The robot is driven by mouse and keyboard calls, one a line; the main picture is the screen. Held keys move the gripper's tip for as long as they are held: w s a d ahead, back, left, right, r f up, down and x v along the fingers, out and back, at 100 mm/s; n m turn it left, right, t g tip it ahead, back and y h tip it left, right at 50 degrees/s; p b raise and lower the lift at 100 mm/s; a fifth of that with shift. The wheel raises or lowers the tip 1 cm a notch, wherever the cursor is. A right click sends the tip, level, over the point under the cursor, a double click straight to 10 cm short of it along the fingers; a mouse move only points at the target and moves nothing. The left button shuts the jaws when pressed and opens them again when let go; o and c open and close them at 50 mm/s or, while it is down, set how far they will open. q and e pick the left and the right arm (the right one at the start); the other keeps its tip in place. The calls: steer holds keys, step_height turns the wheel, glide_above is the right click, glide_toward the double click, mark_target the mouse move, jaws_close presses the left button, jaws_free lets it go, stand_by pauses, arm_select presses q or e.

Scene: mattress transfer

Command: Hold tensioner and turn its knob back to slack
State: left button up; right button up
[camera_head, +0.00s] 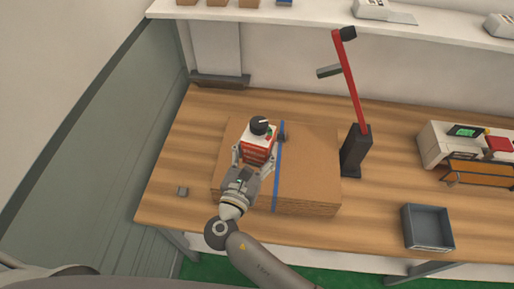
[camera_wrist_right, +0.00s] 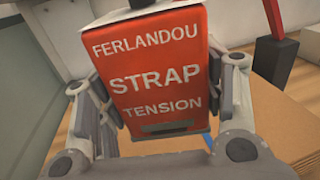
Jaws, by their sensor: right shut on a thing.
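The tensioner (camera_head: 258,143) is a red box with a white top. It stands over a flat brown cardboard stack (camera_head: 313,165), left of the blue strap (camera_head: 278,170). Its dark round knob (camera_head: 259,124) is at the top; its turn position is too small to tell. My right gripper (camera_head: 254,160) is shut on the tensioner, one finger at each side. In the right wrist view, the tensioner's red face (camera_wrist_right: 155,80) reads "FERLANDOU STRAP TENSION", with the fingers (camera_wrist_right: 160,100) on both sides. My left gripper is not in view.
A red lever on a black post (camera_head: 355,150) stands right of the stack. A grey tray (camera_head: 427,228) lies at the front right, and a machine with a green screen (camera_head: 467,131) is behind it. A small grey block (camera_head: 182,191) lies left on the wooden table (camera_head: 185,150).

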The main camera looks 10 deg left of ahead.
steer(key=shift+f+b, duration=4.3)
steer(key=shift+f, duration=1.4)
